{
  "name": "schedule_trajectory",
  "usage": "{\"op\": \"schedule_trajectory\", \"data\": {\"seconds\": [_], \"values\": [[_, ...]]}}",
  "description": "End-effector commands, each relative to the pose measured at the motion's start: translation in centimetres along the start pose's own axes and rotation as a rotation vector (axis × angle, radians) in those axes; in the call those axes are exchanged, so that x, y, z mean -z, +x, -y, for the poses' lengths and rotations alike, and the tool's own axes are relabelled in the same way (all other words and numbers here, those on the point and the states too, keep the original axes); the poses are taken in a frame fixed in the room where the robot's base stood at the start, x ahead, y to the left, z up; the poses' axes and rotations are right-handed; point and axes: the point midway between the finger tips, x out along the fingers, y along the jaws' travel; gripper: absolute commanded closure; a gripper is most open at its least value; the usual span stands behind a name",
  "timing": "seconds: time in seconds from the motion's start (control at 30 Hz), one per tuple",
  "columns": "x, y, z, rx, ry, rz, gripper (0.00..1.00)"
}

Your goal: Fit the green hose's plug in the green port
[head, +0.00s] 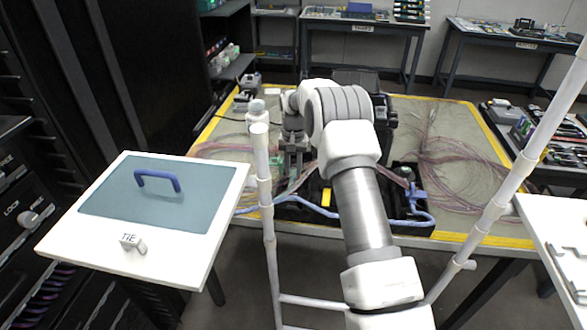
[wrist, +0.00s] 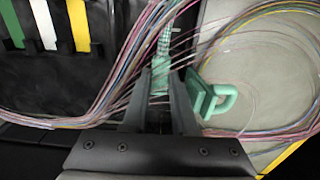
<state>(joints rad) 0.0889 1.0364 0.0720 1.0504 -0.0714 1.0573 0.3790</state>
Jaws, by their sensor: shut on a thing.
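In the wrist view my gripper (wrist: 161,78) has its two fingers closed around a pale green piece at the end of the green hose (wrist: 164,42). The hose runs up and away from the fingers among thin fibres. Just right of the fingers is a green block with a loop handle (wrist: 212,98); I cannot tell whether it belongs to the green port. No open port mouth shows clearly. In the head view my gripper (head: 291,166) is low over the table's near side, with part of the green hose (head: 302,180) beside it.
A black tray (head: 300,213) lies along the table's near edge, partly behind my arm. A blue hose (head: 309,206) crosses it, and a blue clamp-like piece (head: 415,196) stands at its right. Loose fibre bundles (head: 455,175) spread on the table. White rails (head: 267,200) stand in front.

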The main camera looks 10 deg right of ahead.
Motion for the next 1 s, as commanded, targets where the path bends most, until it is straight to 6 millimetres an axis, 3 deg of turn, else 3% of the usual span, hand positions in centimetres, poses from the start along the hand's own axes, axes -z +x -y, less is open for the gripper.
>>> {"op": "schedule_trajectory", "data": {"seconds": [1.0], "values": [[0.0,1.2,0.0,0.0,0.0,0.0,1.0]]}}
